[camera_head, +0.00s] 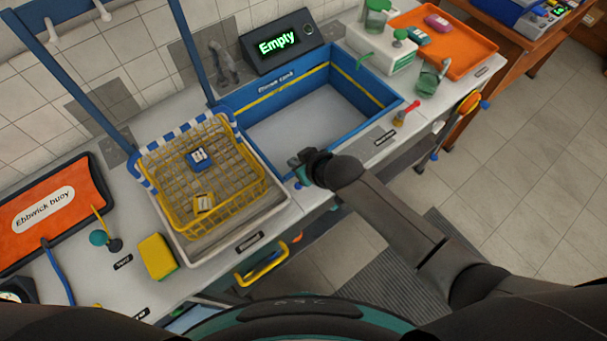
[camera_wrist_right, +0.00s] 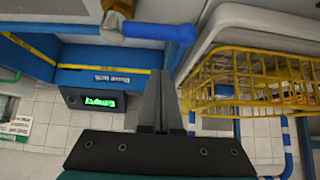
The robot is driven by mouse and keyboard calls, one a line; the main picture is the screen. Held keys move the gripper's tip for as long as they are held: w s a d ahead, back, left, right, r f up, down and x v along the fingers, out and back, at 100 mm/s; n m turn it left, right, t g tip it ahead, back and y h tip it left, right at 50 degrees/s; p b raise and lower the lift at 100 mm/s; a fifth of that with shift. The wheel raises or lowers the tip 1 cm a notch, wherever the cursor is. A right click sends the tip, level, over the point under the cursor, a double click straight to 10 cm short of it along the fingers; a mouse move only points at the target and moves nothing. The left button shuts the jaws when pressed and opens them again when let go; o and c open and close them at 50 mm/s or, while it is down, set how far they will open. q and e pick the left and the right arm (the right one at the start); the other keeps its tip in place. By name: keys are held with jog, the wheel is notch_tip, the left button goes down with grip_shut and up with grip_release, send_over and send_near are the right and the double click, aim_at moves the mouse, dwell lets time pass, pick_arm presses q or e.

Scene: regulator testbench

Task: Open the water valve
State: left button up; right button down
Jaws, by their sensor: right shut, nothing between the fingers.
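A valve with a blue lever handle (camera_wrist_right: 160,32) and a brass-coloured body (camera_wrist_right: 115,20) is at the top of the wrist view, the lever lying crosswise. My right gripper (camera_wrist_right: 160,100) is shut and empty; its fingertips point toward the lever and appear apart from it. In the head view my right gripper (camera_head: 302,166) is over the bench front edge, between the yellow basket and the blue tank, and my arm hides much of that spot. The blue rinse tank (camera_head: 262,163) looks empty, and the display (camera_head: 278,42) reads "Empty". My left gripper is not in view.
The yellow wire basket (camera_head: 240,199) sits in a white tray left of my right gripper, with small items inside. A red-handled part (camera_head: 408,113) and a green-tinted beaker (camera_head: 429,80) stand right of the tank. The floor (camera_head: 520,190) in front is clear.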

pick_arm(q)
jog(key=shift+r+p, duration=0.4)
jog(key=shift+p, duration=0.15)
pick_arm(e)
jog(key=shift+s+d+f, duration=0.45)
jog(key=shift+s, duration=0.2)
jog(key=shift+s+d+f, duration=0.45)
jog(key=shift+s, duration=0.15)
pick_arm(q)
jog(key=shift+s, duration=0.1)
